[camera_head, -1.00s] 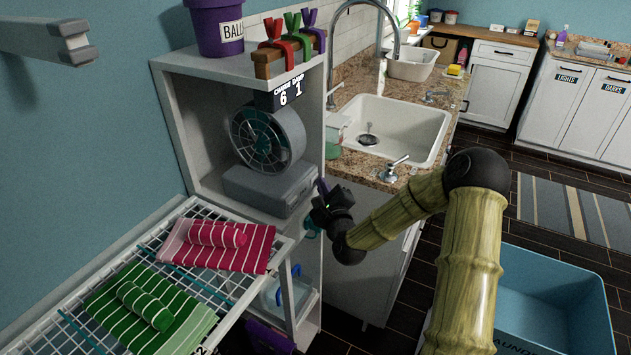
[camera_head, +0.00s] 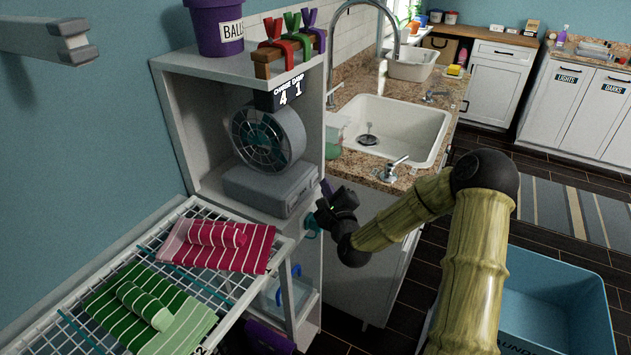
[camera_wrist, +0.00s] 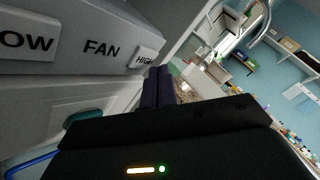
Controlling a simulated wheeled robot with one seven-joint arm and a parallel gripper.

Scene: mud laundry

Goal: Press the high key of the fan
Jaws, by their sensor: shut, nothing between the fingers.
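The grey fan (camera_head: 265,140) stands on its grey base (camera_head: 268,187) inside the white shelf unit. In the wrist view the base front (camera_wrist: 75,65) carries the word FAN, with a LOW key (camera_wrist: 25,46) on the left and a HIGH key (camera_wrist: 146,57) on the right. My gripper (camera_head: 325,185) is shut and empty, just right of the base. In the wrist view its dark fingertips (camera_wrist: 158,72) are at the lower right edge of the HIGH key. I cannot tell whether they touch it.
A white wire rack (camera_head: 240,285) with folded red and green striped towels is in front at left. The sink counter (camera_head: 360,165) stands close on the right, and a blue bin (camera_head: 550,300) is at lower right.

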